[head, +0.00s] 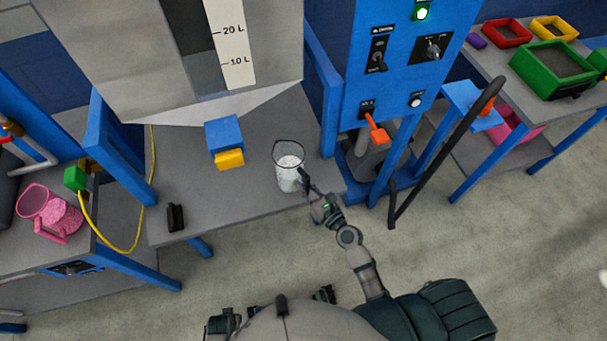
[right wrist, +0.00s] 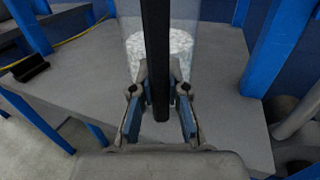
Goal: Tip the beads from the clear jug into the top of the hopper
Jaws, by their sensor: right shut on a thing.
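The clear jug (head: 290,177) with white beads in its lower part is upright at the front right of the grey table, below the hopper. I cannot tell whether its base touches the table. My right gripper (head: 312,193) is shut on the jug's dark handle. In the right wrist view the black handle (right wrist: 156,60) runs between the fingers of the gripper (right wrist: 160,112), with the beads (right wrist: 180,45) behind it. The grey hopper (head: 130,60) with its litre scale fills the upper left; its top is out of view.
A blue block with a yellow piece (head: 229,159) sits under the hopper. A blue control cabinet (head: 355,60) and a black bar (head: 445,150) are on the right. Bare table (head: 215,205) lies left of the jug.

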